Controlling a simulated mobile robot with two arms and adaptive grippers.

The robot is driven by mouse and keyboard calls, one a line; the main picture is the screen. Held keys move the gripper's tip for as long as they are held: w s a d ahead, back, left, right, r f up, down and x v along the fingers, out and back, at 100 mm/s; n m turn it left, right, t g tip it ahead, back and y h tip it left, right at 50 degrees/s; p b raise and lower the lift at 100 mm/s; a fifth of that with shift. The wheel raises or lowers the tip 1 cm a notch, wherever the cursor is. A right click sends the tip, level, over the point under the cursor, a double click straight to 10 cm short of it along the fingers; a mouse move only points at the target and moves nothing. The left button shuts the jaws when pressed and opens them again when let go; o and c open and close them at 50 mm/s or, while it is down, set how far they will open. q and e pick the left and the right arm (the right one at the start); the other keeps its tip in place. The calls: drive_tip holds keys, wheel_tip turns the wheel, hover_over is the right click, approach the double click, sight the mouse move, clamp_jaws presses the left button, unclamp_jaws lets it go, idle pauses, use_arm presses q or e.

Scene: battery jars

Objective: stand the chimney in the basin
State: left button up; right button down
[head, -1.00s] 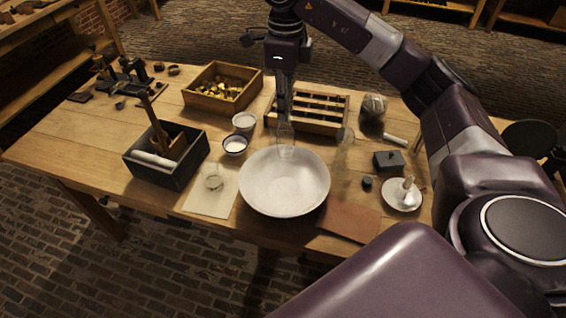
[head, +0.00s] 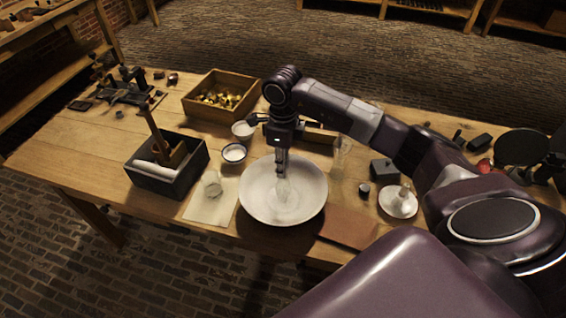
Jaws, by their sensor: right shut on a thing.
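The basin (head: 256,205) is a wide, pale round bowl at the middle of the table's front half. My right gripper (head: 282,174) points down over it and is shut on a clear glass chimney (head: 286,195). The chimney is faint against the basin and looks roughly upright, within the basin's outline. I cannot tell whether its lower end touches the basin's bottom. My left gripper is not in view.
Another clear glass piece (head: 342,158) stands just right of the basin. Small bowls (head: 234,153), a dark box (head: 165,180) and a paper sheet with a glass jar (head: 212,184) lie left. A brown mat (head: 347,229) and white saucer (head: 398,204) lie right.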

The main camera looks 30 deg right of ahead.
drive_tip(key=shift+f, duration=0.1)
drive_tip(key=shift+f, duration=0.1)
drive_tip(key=c, duration=1.7)
unclamp_jaws()
drive_tip(key=shift+c, duration=0.2)
wheel_tip(320, 180, up, 11)
drive_tip(key=b, duration=0.3)
drive_tip(key=shift+b, duration=0.3)
drive_tip(key=shift+r, duration=0.65)
drive_tip(key=shift+s+f, duration=0.1)
drive_tip(key=shift+s, duration=0.05)
